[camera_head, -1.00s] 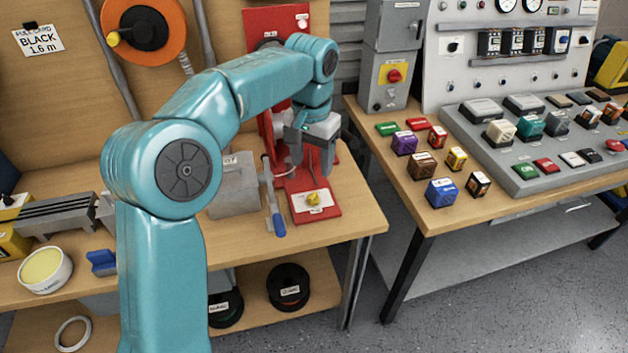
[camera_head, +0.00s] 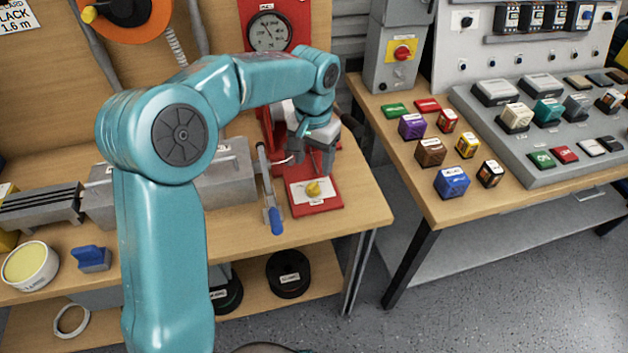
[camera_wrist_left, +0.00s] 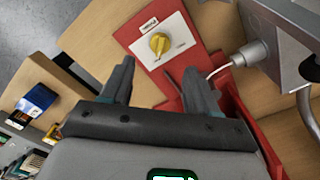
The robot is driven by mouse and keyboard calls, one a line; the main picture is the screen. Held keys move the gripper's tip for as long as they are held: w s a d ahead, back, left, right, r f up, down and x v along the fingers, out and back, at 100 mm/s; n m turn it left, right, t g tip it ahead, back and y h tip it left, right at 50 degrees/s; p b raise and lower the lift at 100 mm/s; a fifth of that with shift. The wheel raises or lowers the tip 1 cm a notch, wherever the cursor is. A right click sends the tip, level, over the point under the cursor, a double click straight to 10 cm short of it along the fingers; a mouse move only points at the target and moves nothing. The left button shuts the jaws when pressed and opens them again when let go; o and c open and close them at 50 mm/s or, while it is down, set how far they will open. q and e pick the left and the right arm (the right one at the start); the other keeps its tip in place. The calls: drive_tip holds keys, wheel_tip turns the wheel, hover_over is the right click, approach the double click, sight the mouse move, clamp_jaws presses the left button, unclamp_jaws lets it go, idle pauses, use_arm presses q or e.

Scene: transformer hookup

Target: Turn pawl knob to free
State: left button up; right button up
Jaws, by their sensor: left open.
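The yellow pawl knob (camera_head: 314,188) sits on a white label plate on the red base (camera_head: 333,203) of the press-like stand. In the left wrist view the yellow knob (camera_wrist_left: 158,43) shows ahead of the fingers, with its pointer ridge roughly upright in the picture. The small label lettering is too blurred to read. My left gripper (camera_head: 313,164) is above and just behind the knob, fingers pointing down. In the left wrist view its two fingers (camera_wrist_left: 158,82) are apart with nothing between them, and the knob lies beyond their tips. My right gripper is out of view.
A blue-handled lever (camera_head: 274,215) stands left of the red base, beside a grey box (camera_head: 228,177). A red panel with a round gauge (camera_head: 269,31) rises behind. Coloured blocks (camera_head: 452,181) cover the right table. A gap separates the tables.

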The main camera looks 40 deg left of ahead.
sight(313, 184)
use_arm(q)
wheel_tip(313, 184, down, 7)
drive_tip(key=shift+f, duration=0.1)
drive_tip(key=shift+s, duration=0.2)
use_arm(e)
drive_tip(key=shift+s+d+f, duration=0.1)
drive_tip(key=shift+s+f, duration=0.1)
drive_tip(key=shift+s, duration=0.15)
use_arm(q)
drive_tip(key=shift+w+f, duration=0.1)
drive_tip(key=c, duration=1)
drive_tip(key=shift+c, duration=0.2)
